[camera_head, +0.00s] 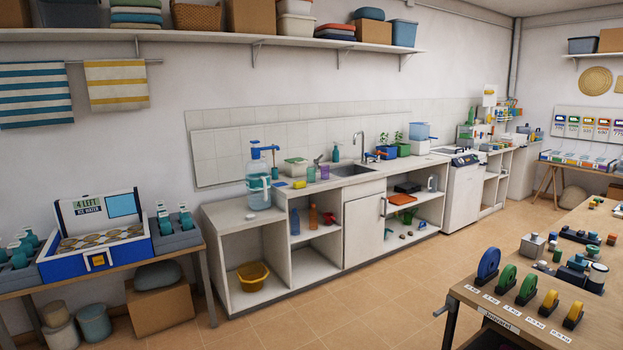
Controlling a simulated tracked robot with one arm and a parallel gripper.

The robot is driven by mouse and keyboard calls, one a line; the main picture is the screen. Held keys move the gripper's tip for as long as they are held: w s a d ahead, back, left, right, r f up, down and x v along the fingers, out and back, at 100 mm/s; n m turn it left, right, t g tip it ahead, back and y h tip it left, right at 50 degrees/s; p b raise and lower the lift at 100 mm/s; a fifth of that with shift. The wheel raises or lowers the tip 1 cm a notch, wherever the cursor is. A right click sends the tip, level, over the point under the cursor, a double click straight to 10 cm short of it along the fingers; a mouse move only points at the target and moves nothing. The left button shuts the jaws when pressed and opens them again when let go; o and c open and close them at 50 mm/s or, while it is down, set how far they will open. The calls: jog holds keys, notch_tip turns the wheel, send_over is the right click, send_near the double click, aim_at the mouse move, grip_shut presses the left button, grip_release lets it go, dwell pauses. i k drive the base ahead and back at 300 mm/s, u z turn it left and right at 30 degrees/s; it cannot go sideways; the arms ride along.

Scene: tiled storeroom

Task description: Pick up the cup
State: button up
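No part of my gripper shows in this view.
A long counter (232,212) with open shelves and a sink (352,171) runs along the back wall. A workbench (470,291) with colored discs fills the right front. A table with a blue-white cooler box (97,257) stands at left. Tiled floor (330,300) between is clear.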

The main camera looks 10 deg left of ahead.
aim_at(324, 169)
jog(key=u, duration=0.25)
jog(key=i, duration=3.9)
jog(key=z, duration=0.3)
jog(key=i, duration=1.65)
jog(key=z, duration=0.2)
